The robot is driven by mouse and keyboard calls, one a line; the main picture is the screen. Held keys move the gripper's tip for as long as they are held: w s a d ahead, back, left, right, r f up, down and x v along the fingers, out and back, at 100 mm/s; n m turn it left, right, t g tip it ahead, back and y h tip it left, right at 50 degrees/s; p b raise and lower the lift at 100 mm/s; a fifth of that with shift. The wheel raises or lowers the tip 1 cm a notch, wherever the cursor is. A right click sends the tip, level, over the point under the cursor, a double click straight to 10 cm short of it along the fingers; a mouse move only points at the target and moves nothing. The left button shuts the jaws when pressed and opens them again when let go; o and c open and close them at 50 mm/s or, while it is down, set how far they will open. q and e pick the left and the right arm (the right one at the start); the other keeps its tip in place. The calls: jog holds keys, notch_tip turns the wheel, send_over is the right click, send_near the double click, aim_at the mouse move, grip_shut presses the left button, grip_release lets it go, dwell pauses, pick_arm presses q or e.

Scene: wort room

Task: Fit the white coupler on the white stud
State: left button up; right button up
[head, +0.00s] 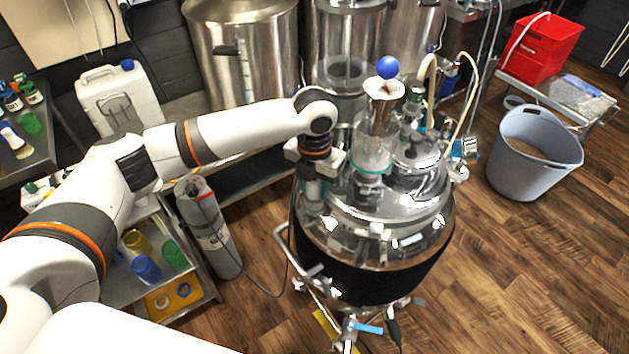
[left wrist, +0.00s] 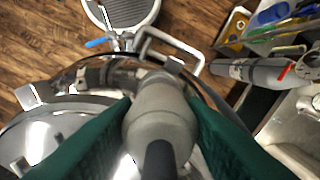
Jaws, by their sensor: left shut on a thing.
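My left gripper (head: 316,180) is over the left side of the steel vessel's lid in the head view. In the left wrist view its two dark green fingers (left wrist: 160,125) are shut on a pale grey-white rounded piece with a dark end, which looks like the white coupler (left wrist: 160,100). The coupler is above or at the lid's edge; I cannot tell whether it touches anything below. I cannot make out the white stud; the gripper and the held piece may hide it. My right gripper is not in view.
The steel vessel (head: 400,225) carries a glass cylinder (head: 373,150) and hoses close to the right of my gripper. A grey gas bottle (head: 210,230) and a cart with coloured cups (head: 147,268) stand to the left. A grey-blue bucket (head: 533,165) stands at right on open wood floor.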

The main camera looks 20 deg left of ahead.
pick_arm(q)
jog(key=shift+f, duration=0.55)
dwell(0.5)
jog(key=o, duration=0.7)
jog(key=shift+r, duration=0.1)
notch_tip(320, 180, up, 11)
jog(key=p, duration=1.1)
